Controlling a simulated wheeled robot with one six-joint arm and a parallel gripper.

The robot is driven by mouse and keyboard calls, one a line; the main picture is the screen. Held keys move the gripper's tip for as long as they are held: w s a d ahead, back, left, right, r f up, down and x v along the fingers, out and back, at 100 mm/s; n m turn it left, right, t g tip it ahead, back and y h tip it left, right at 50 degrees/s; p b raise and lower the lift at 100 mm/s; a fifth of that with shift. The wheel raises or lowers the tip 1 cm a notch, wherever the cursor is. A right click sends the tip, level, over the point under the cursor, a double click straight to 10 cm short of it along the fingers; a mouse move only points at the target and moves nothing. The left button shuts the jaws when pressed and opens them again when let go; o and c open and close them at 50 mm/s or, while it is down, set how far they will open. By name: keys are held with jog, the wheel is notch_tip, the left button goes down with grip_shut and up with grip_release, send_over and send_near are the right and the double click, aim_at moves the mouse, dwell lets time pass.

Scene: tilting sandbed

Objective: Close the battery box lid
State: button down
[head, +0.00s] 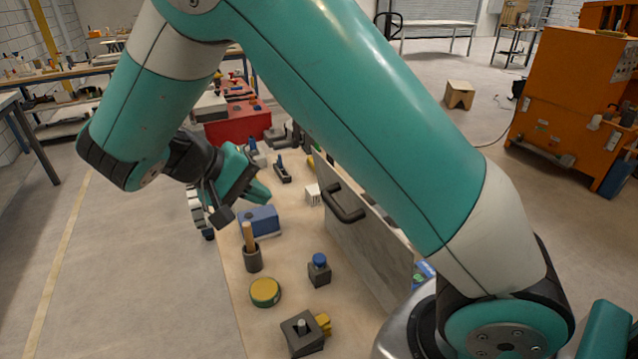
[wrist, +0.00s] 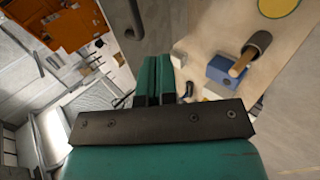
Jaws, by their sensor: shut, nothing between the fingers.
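A large grey panel with a black handle (head: 344,204) stands steeply upright along the right side of the table in the head view; it looks like the raised battery box lid (head: 352,242). The box behind it is mostly hidden by the panel and my arm, with a small blue and green part (head: 425,269) showing at the right. My gripper (head: 258,190) is to the left of the panel, above the table and apart from the handle. In the wrist view my gripper's teal fingers (wrist: 156,72) are together and empty.
On the wooden table (head: 240,312) stand a blue block (head: 259,219), a dark cup with a wooden handle (head: 252,259), a yellow round pad (head: 265,291), a blue-knobbed block (head: 319,270) and a dark fixture (head: 303,334). A red box (head: 238,125) is farther back.

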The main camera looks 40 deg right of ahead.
jog(key=s+d+f+p, duration=0.2)
jog(key=d+f, duration=0.4)
jog(key=d, duration=0.5)
jog(key=shift+s+f+m, duration=0.3)
jog(key=shift+s, duration=0.35)
jog(key=shift+d+r, duration=0.1)
